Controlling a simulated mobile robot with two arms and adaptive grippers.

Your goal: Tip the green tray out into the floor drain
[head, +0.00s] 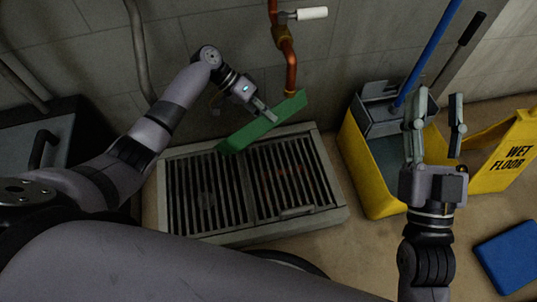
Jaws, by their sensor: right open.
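The green tray (251,129) is held over the floor drain (328,209) in the head view, above its back edge. It is tilted, with its left end lower than its right end. My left gripper (266,113) is shut on the tray's far edge. I cannot see inside the tray. The drain is a pale frame with dark slatted grates, and faint reddish-brown patches show at its slats. My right gripper (439,98) is open and empty, in front of the yellow mop bucket.
The yellow mop bucket (362,172) with a grey wringer and blue handle (434,45) stands right of the drain. A yellow wet-floor sign (514,152) and blue mat (511,257) are further right. A copper pipe (290,68) with a white-handled valve rises behind the tray.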

